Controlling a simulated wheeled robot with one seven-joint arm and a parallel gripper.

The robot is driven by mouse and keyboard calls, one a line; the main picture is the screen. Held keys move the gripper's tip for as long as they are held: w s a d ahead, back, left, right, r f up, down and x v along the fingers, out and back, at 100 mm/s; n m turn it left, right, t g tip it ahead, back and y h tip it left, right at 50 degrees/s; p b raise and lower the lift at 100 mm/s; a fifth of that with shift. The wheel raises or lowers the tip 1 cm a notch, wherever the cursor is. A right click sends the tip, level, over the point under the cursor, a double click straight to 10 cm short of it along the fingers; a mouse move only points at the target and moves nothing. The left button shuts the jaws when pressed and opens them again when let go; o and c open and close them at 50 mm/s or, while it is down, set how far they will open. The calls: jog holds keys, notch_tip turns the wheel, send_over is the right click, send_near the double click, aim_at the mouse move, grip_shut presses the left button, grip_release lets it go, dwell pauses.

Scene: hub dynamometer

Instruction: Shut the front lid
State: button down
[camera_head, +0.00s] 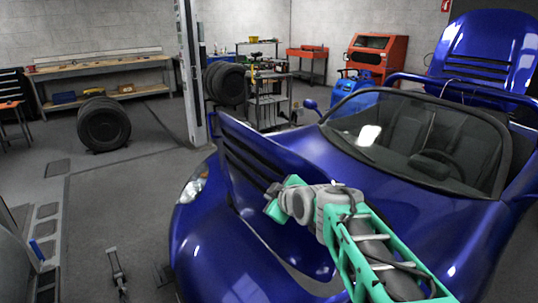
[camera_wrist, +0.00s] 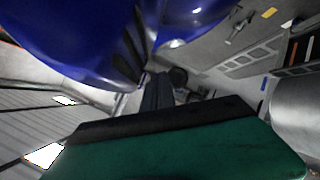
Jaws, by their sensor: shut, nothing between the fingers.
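The front lid (camera_head: 250,152) is a blue panel with dark slots, standing raised and tilted over the front of the blue car in the head view. My gripper (camera_head: 271,203) is shut and empty, on the windshield side of the lid, overlapping its face. I cannot tell whether it touches. In the wrist view my gripper's dark fingers (camera_wrist: 157,92) are together, pointing toward blue bodywork (camera_wrist: 75,35) with dark slots close by. The lid's lower edge is partly hidden behind my gripper and arm.
The windshield (camera_head: 400,135) and open cabin lie right of the lid. A raised rear lid (camera_head: 485,50) stands at the back right. A grey lift post (camera_head: 190,75) rises behind the car. Tyres (camera_head: 103,125) stand at the left, with open floor in front of them.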

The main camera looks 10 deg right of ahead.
aim_at(269, 150)
jog(key=w+d+r+n+t+y, duration=0.1)
jog(key=w+d+r+n+t, duration=0.1)
jog(key=w+r+n+t, duration=0.55)
jog(key=w+f+g+p, duration=0.1)
jog(key=w, duration=0.3)
jog(key=w+f+m+p, duration=0.1)
jog(key=w, duration=0.3)
jog(key=w+d+f+m+g+p, duration=0.1)
jog(key=w, duration=0.3)
jog(key=shift+m+g, duration=0.25)
jog(key=shift+g, duration=0.1)
jog(key=shift+w+d+f, duration=0.15)
jog(key=shift+w+d, duration=0.05)
